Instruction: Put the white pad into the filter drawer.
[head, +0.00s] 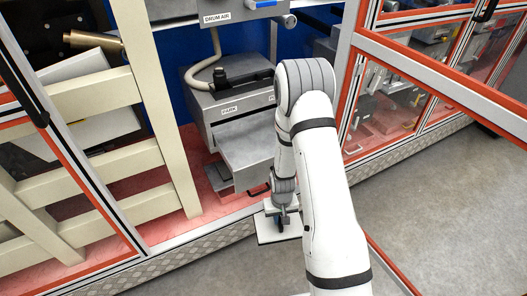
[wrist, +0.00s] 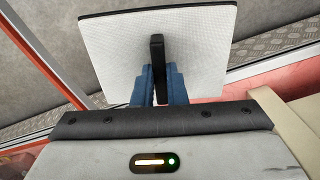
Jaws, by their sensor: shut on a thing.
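The white pad (wrist: 115,50) is a flat pale square with a dark edge and a black upright grip in its middle. My gripper (wrist: 160,88) has blue fingers shut on that black grip. In the head view the pad (head: 266,230) hangs flat below my gripper (head: 282,222), over the kerb at the cabinet's opening. A grey box-like drawer (head: 252,150) juts from the grey unit inside the cabinet, beyond and above the pad in the picture. It looks like the filter drawer; its inside cannot be made out. My arm covers its right side.
The grey unit (head: 205,108) carries a hose and a black fitting. A cream frame (head: 150,95) stands left of the opening. An orange-edged clear door (head: 440,70) stands right. Open grey floor (head: 440,215) lies at the right.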

